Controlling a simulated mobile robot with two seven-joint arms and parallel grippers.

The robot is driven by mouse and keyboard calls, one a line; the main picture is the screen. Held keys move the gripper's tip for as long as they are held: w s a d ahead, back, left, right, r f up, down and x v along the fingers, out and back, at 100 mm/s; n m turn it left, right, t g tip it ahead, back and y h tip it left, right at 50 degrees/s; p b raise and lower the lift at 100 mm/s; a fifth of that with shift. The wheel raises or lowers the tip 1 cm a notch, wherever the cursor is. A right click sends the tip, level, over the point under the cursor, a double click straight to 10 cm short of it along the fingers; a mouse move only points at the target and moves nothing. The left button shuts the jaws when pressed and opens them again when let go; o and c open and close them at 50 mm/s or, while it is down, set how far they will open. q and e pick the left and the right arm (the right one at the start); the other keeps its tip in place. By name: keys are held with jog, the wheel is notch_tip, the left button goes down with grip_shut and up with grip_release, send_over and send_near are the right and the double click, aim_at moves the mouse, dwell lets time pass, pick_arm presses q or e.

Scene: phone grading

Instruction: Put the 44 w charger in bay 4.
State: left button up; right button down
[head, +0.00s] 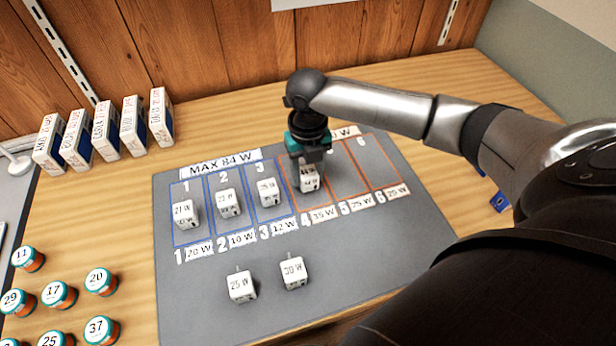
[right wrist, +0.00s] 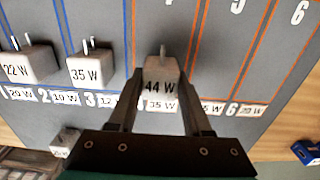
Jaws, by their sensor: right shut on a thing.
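The 44 W charger (head: 309,181) is a small white cube with prongs, in bay 4 (head: 291,185), the leftmost orange-outlined bay. It also shows in the right wrist view (right wrist: 161,80), its "44 W" label facing the camera. My right gripper (head: 308,162) reaches down from above and is shut on this charger, one finger on each side. The charger looks to be at mat level, but I cannot tell whether it touches the mat. The gripper hides part of bay 4 and its upper number. My left gripper is not in view.
The grey mat (head: 190,310) has chargers in bays 1 (head: 185,215), 2 (head: 229,203) and 3 (head: 267,193). Chargers marked 25 W (head: 241,286) and 30 W (head: 293,272) stand in front. Bays 5 and 6 look empty. Several boxes and numbered jars are at left.

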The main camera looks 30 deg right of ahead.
aim_at(308, 172)
jog(key=shift+f, duration=0.55)
jog(key=shift+f, duration=0.15)
jog(key=shift+c, duration=1.7)
grip_release()
notch_tip(308, 172, up, 12)
jog(key=p, duration=0.3)
jog(key=shift+r, duration=0.2)
